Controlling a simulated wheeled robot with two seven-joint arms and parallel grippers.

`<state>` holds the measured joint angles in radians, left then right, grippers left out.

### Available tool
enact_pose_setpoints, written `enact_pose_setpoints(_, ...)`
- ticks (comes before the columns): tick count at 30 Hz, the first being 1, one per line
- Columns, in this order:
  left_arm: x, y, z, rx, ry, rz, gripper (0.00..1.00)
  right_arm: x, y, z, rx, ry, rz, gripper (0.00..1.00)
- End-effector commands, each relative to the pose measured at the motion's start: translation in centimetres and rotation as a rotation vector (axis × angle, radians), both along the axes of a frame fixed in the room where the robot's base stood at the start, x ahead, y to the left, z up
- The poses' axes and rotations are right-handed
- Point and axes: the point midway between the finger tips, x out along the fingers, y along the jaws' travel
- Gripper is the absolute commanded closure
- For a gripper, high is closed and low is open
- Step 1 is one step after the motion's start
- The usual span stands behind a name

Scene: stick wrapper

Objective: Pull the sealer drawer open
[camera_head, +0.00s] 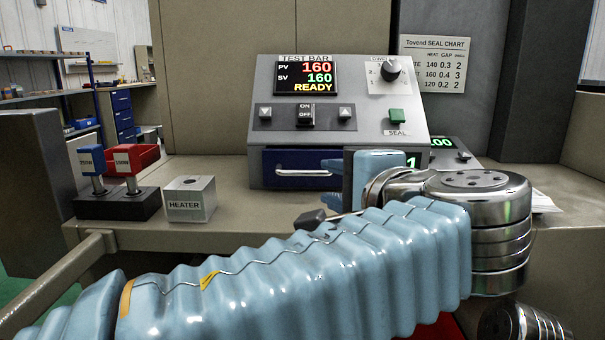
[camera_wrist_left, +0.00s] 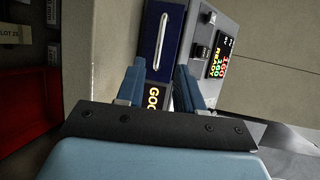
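The sealer (camera_head: 340,100) stands on the bench, its display reading 160, 160 and READY. Its dark blue drawer (camera_head: 275,160) sits low in the front, looks closed, and carries a silver bar handle (camera_head: 302,172). In the left wrist view the drawer (camera_wrist_left: 152,60) and handle (camera_wrist_left: 161,34) lie beyond the fingertips. My left gripper (camera_head: 328,182) is at the right end of the drawer front, covering part of it. In the wrist view my left gripper (camera_wrist_left: 158,82) has its two blue fingers apart, with nothing held between them. My right gripper is not in view.
A heater block (camera_head: 189,199) and a black stand (camera_head: 118,203) with blue and red tagged tools are left on the bench. A second display (camera_head: 450,155) is right of the sealer. Bench space before the drawer's left half is clear.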

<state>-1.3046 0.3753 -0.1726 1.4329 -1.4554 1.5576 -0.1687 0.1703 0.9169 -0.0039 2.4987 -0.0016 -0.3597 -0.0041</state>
Motion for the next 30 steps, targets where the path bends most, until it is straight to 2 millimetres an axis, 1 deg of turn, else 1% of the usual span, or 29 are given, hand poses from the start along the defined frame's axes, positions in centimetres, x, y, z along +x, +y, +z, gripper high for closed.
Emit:
enact_pose_setpoints(1, 1.2, 0.6, -0.4, 0.000, 0.001, 0.004, 0.63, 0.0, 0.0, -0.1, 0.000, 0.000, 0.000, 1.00)
enact_pose_setpoints(6, 4.7, 2.1, -1.1, 0.000, 0.001, 0.003, 0.63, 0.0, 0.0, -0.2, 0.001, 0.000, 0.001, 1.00)
enact_pose_setpoints(9, 6.4, 2.8, -1.4, 0.000, 0.001, 0.003, 0.63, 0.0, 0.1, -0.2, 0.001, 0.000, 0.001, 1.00)
enact_pose_setpoints(12, 7.7, 3.3, -1.7, 0.000, 0.001, 0.002, 0.63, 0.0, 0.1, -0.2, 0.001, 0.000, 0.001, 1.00)
enact_pose_setpoints(18, 8.8, 3.8, -1.9, 0.000, 0.001, 0.000, 0.63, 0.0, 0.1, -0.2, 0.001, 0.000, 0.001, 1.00)
enact_pose_setpoints(25, 8.8, 3.8, -1.9, 0.000, 0.001, 0.000, 0.63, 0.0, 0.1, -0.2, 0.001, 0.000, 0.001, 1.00)
enact_pose_setpoints(26, 8.8, 3.7, -2.0, 0.000, 0.001, 0.000, 0.66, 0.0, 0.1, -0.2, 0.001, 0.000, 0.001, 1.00)
enact_pose_setpoints(30, 8.8, 3.7, -1.9, 0.000, 0.001, 0.000, 0.88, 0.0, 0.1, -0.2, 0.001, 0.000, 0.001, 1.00)
